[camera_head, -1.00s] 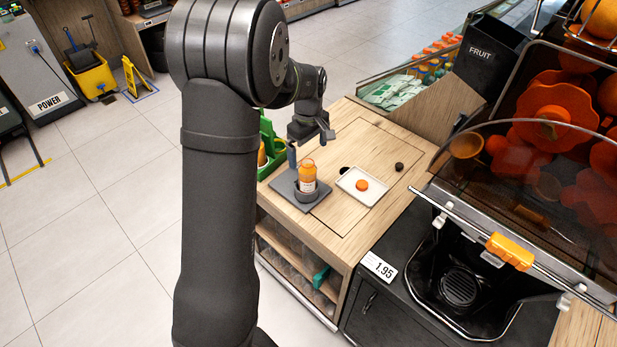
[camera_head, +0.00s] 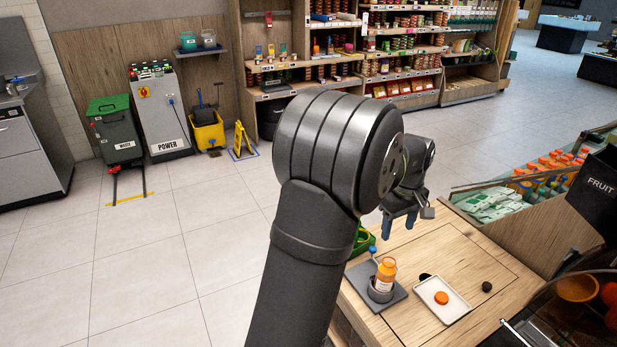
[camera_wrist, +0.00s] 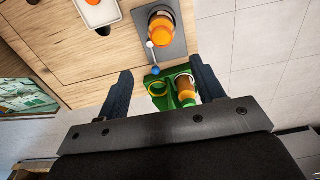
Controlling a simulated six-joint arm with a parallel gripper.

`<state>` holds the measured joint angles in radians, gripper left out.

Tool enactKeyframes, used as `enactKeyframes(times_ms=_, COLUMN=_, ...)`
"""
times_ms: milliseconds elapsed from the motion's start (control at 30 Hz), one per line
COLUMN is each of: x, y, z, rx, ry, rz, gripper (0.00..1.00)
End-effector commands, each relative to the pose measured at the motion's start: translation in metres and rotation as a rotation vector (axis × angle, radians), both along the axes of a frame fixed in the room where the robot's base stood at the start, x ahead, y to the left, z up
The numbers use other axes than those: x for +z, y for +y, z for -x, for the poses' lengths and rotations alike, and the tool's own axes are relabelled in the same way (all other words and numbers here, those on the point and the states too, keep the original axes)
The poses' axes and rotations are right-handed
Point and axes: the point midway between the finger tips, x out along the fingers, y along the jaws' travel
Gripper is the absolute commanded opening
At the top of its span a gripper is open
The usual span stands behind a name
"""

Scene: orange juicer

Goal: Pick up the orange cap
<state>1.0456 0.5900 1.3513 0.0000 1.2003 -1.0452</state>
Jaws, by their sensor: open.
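The orange cap (camera_head: 441,297) lies on a small white tray (camera_head: 456,313) on the wooden counter, right of an orange bottle (camera_head: 385,276). The bottle stands upright in a dark round holder on a grey plate (camera_head: 357,279). In the wrist view the cap (camera_wrist: 93,2) shows only partly at the top edge, on the tray (camera_wrist: 108,14). My gripper (camera_head: 399,232) is above the counter's far left part, away from the cap. Its two fingers (camera_wrist: 162,78) are wide apart with nothing held between them.
A green carrier (camera_wrist: 158,101) holding a bottle (camera_wrist: 186,91) is at the counter's left side. A dark round knob (camera_head: 487,286) sits right of the tray. The juicer and the fruit bin (camera_head: 597,187) stand at the right. Open floor lies left.

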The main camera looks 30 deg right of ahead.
Motion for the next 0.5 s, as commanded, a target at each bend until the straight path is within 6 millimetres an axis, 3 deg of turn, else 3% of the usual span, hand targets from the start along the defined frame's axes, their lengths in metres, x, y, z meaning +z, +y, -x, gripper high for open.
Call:
enactKeyframes(times_ms=333, x=-0.003, y=-0.004, z=0.003, rx=-0.042, ry=0.0, rz=0.004, gripper=0.62)
enactKeyframes(times_ms=500, x=-0.019, y=-0.025, z=0.018, rx=-0.304, ry=-0.006, rz=0.026, gripper=0.62)
